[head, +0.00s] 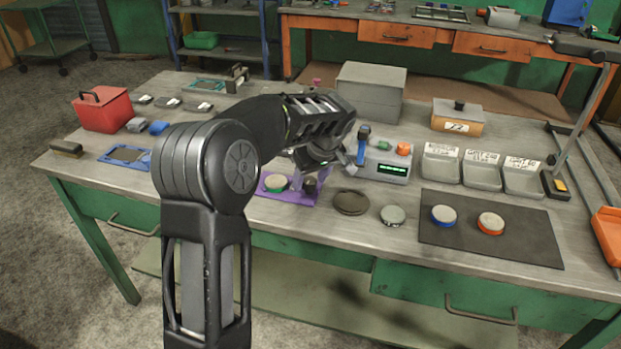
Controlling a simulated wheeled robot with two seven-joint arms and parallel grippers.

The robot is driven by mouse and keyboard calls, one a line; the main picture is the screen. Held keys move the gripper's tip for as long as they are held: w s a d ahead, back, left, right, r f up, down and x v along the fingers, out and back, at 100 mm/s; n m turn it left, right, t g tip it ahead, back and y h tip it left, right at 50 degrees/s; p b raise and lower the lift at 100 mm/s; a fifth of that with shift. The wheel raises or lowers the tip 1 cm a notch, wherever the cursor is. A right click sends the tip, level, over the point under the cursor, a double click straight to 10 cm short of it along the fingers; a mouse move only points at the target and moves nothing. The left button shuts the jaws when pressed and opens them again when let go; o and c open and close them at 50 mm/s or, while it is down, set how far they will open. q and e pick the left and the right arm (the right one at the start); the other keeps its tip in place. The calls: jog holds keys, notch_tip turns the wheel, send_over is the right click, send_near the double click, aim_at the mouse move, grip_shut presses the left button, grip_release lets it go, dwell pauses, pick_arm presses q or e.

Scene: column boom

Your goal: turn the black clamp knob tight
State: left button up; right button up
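My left gripper (315,166) points down over a purple fixture (291,197) near the front edge of the workbench. A small dark knob-like part (310,186) shows just under the gripper, beside a round pale part with a green rim (276,183) on the same fixture. I cannot tell whether the gripper touches the dark part. My fingers are small, dark and partly hidden by the wrist, so their opening is unclear. My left arm hides part of the fixture's surroundings. My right gripper is not in view.
A grey device with a green display (393,171) stands close to the right of my gripper. A dark round disc (351,202) and a grey round part (392,215) lie in front. Labelled bins (481,172), a black mat (488,243) and a stand with a slanted pole (588,118) are farther right.

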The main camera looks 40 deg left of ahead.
pick_arm(q)
grip_shut()
dwell(0.3)
